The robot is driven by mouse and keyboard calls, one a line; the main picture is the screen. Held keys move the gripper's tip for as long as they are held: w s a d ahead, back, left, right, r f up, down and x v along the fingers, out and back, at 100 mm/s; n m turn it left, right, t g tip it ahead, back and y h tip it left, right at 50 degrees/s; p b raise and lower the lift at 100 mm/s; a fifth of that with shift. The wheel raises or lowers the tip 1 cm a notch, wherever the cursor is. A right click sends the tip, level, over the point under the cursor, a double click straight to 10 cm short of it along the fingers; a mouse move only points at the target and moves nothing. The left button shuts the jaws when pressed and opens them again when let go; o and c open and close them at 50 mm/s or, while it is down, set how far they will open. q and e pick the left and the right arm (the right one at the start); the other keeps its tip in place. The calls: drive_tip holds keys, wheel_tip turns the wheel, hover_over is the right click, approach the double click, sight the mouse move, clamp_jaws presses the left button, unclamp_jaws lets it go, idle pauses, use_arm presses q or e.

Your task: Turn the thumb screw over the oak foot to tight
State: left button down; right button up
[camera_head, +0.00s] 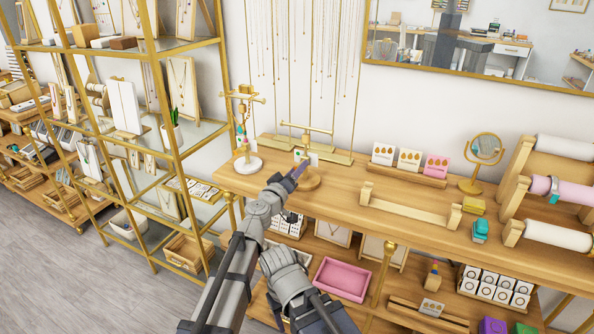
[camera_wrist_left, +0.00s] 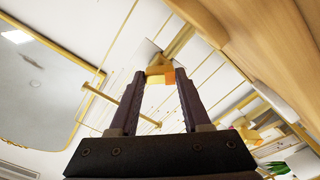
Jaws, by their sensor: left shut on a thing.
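The round oak foot (camera_head: 311,183) stands on the wooden counter, with a stand's gold T-bar (camera_head: 306,129) above it. My left gripper (camera_head: 297,170) is at the stand just above the foot and hides part of the post. In the left wrist view my left gripper (camera_wrist_left: 161,77) is shut on a small gold-coloured piece (camera_wrist_left: 160,75), which appears to be the thumb screw. Its turned angle and how tight it is cannot be told. In the head view the screw is hidden by the fingers.
A second gold stand with a white foot (camera_head: 248,164) is left of the gripper. Earring cards (camera_head: 410,160), a round mirror (camera_head: 486,150) and a low wooden rack (camera_head: 405,212) are to the right. Thin necklaces hang behind. The counter's front edge lies under my arm.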

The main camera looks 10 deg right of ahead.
use_arm(q)
drive_tip(key=shift+s+m, duration=0.1)
drive_tip(key=shift+m, duration=1)
drive_tip(key=shift+c, duration=1.8)
unclamp_jaws()
drive_tip(key=shift+a, duration=0.1)
drive_tip(key=v, duration=0.7)
drive_tip(key=shift+s+a, duration=0.15)
drive_tip(key=shift+s, duration=0.15)
